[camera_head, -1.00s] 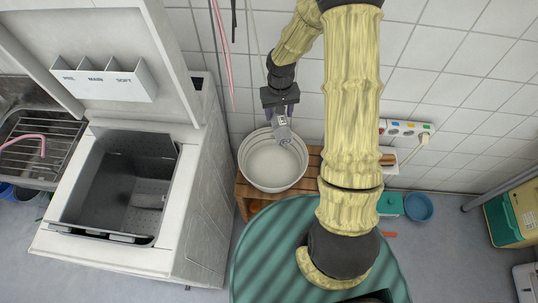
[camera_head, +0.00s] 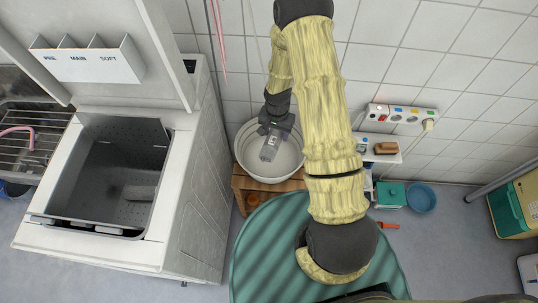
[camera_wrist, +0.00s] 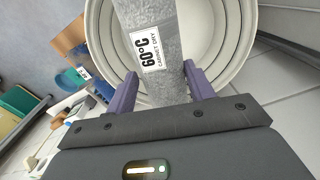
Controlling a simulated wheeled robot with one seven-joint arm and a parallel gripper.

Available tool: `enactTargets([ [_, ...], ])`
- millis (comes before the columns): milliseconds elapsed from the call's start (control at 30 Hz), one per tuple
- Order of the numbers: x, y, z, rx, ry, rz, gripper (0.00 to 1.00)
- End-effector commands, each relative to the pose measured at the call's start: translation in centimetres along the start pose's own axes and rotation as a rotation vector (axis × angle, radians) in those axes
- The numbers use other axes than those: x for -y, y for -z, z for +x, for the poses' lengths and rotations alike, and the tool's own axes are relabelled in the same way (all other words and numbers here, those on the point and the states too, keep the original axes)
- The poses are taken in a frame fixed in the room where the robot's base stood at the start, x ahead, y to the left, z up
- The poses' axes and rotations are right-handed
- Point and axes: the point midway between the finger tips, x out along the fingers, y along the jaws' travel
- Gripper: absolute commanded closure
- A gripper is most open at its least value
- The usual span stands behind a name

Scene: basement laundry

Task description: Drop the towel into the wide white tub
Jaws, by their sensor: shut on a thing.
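The wide white tub (camera_head: 243,168) stands on a wooden stand beside the washing machine. It is round and open at the top, and its pale inside also shows in the wrist view (camera_wrist: 225,40). My gripper (camera_head: 276,124) is over the back part of the tub. It is shut on a grey towel (camera_head: 269,149), which bears a white label reading 60°C in the wrist view (camera_wrist: 150,50). The towel appears over the tub's opening; its height above the bottom is hard to tell. In the wrist view both purple fingers (camera_wrist: 160,84) flank the towel.
The open top-loading washing machine (camera_head: 195,180) stands left of the tub, with a grey shape (camera_head: 140,193) in its drum. A tiled wall is behind. A green ribbed round surface (camera_head: 270,245) is in front. A shelf, teal box (camera_head: 391,195) and blue bowl (camera_head: 421,198) are right.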

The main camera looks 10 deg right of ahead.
Motion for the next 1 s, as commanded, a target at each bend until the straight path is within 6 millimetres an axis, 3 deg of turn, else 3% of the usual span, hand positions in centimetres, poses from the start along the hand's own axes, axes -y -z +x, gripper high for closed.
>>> enactTargets([
  [433,0.0,0.0,0.6,-0.001,0.000,0.002,0.73],
  [800,0.0,0.0,4.6,-0.002,0.001,0.001,0.73],
  [1000,0.0,0.1,5.9,-0.002,0.001,0.001,0.73],
])
